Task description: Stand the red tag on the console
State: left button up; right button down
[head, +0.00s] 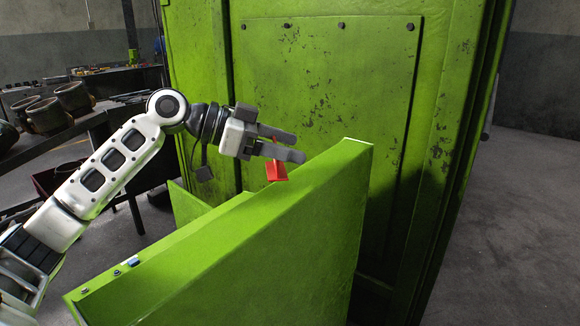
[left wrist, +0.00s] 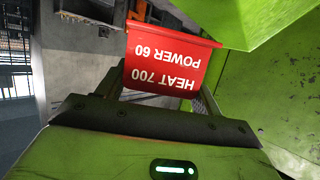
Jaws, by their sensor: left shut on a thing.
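The red tag (head: 277,171) hangs from my left gripper (head: 294,148) in the head view, close to the sloping top of the green console (head: 245,199). In the left wrist view the red tag (left wrist: 168,58) fills the space between the fingers, with white lettering "HEAT 700 POWER 60" upside down. My left gripper is shut on the red tag. In the head view the tag's lower edge overlaps the console top; whether it touches I cannot tell. My right gripper is not in view.
A tall green press cabinet (head: 325,100) stands right behind the console. Small buttons (head: 131,262) sit at the console's near left end. Dark round pots (head: 48,115) stand on a bench at the left. Open floor (head: 530,200) lies at the right.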

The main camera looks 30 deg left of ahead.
aim_at(275, 165)
pick_arm(q)
jog(key=shift+d+f, duration=0.2)
jog(key=shift+f, duration=0.05)
jog(key=f, duration=0.3)
jog(key=shift+w+d+f+p, duration=0.1)
jog(key=shift+d+f+p, duration=0.05)
jog(key=shift+d+p, duration=0.2)
jog(key=shift+f, duration=0.25)
jog(key=o, duration=0.9)
jog(key=shift+f, duration=0.1)
jog(key=shift+o, duration=0.2)
